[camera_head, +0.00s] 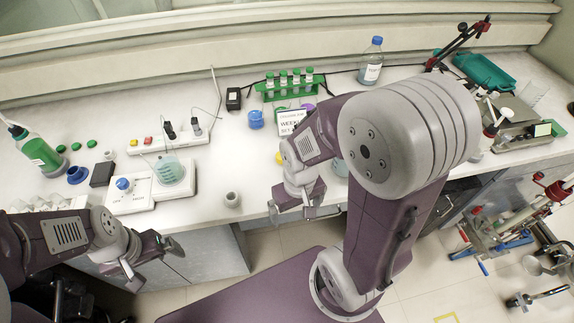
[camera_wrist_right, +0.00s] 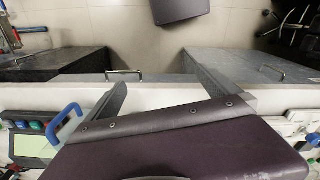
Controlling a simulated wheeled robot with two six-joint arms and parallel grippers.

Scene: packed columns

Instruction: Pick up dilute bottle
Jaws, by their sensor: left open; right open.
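A clear bottle with a blue cap, blue liquid and a white label (camera_head: 371,64) stands upright at the back of the bench. A bottle of green liquid (camera_head: 40,152) stands at the far left. I cannot read either label well enough to tell which is the dilute bottle. My right gripper (camera_head: 308,213) is open and empty at the bench's front edge, well in front of the blue-capped bottle. Its open fingers also show in the right wrist view (camera_wrist_right: 157,88), with no bottle between them. My left gripper (camera_head: 156,263) is open and empty in front of the bench, low at left.
A green rack of capped tubes (camera_head: 290,86), a label card (camera_head: 290,121) and a blue cup (camera_head: 256,119) stand mid-bench. A hotplate stirrer (camera_head: 150,192) with a beaker is at left.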

